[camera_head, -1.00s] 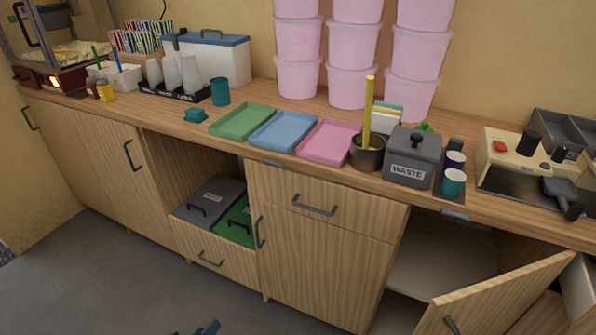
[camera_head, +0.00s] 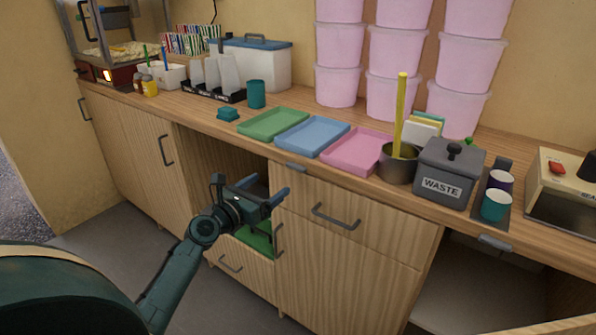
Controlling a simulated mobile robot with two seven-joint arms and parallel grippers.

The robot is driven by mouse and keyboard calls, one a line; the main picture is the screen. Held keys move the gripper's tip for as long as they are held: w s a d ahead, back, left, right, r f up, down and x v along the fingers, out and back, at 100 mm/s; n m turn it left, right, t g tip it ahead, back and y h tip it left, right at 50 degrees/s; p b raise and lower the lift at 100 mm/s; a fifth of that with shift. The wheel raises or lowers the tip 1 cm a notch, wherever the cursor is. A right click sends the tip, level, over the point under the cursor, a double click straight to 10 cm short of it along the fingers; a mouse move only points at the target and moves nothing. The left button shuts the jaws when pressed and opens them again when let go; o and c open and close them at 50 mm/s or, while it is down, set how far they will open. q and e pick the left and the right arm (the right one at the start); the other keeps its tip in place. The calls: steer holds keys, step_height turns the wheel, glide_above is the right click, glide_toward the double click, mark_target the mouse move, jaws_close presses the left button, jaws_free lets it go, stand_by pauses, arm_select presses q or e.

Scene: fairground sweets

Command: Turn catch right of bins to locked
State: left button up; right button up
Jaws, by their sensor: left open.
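The bins sit in a pull-out drawer under the counter. The green bin (camera_head: 258,241) shows below my gripper; the grey-lidded one is mostly hidden behind it. A small grey metal piece (camera_head: 293,167) under the counter edge, up and right of the bins, looks like a catch; its setting is too small to tell. A similar piece (camera_head: 495,242) sits under the edge further right. My left gripper (camera_head: 268,188) is open and empty, its blue fingers pointing right in front of the bin opening, just below the nearer metal piece and apart from it in the picture. My right gripper is out of view.
A drawer with a handle (camera_head: 336,217) and a cupboard door are right of the bins. Green, blue and pink trays (camera_head: 357,151), a pot (camera_head: 398,165) and a waste box (camera_head: 447,172) stand near the counter edge. An open cupboard is at lower right.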

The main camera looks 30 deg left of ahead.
mark_target(294, 168)
arm_select(q)
steer(key=w, duration=0.3)
steer(key=w+b, duration=0.1)
steer(key=w, duration=0.2)
steer(key=w+d, duration=0.1)
steer(key=w, duration=0.3)
steer(key=shift+w+b, duration=0.1)
steer(key=shift+b, duration=0.3)
steer(key=c, duration=1)
steer(key=shift+f, duration=0.1)
